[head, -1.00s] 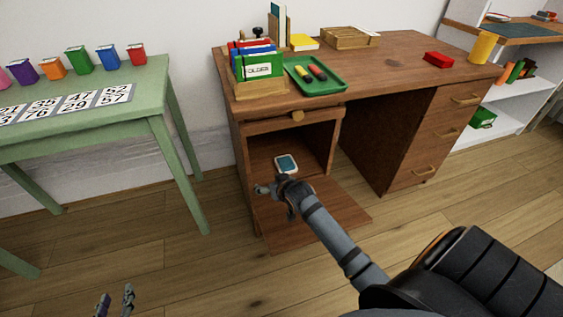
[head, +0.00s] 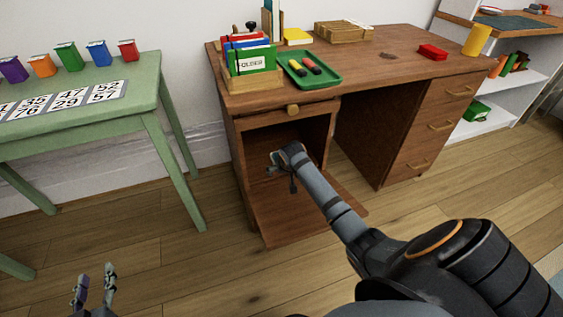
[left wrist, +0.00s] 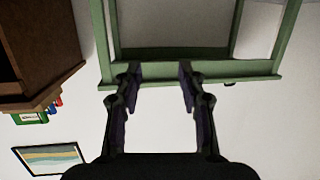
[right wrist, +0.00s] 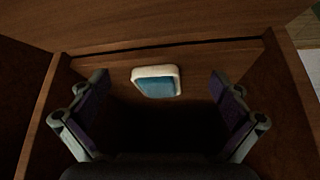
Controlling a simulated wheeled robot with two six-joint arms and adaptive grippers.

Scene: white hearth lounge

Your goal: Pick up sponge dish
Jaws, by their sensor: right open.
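The sponge dish (right wrist: 155,76), a small white tray holding a blue sponge (right wrist: 156,88), lies on the wooden floor of the desk's open left compartment. In the head view my right gripper (head: 282,171) is at the compartment's mouth and mostly covers the dish. In the right wrist view my right gripper (right wrist: 158,83) is open and empty, its fingers on either side of the dish in the picture, with the dish ahead and apart from both. My left gripper (head: 95,286) is open and empty at the lower left, away from the desk; its fingers also show in the left wrist view (left wrist: 158,72).
The compartment's door (head: 318,220) is folded down in front. Its side walls flank my right gripper. The wooden desk (head: 385,62) bears a green tray (head: 333,78) and a folder box (head: 252,84). A green table (head: 135,85) stands left. The floor between is clear.

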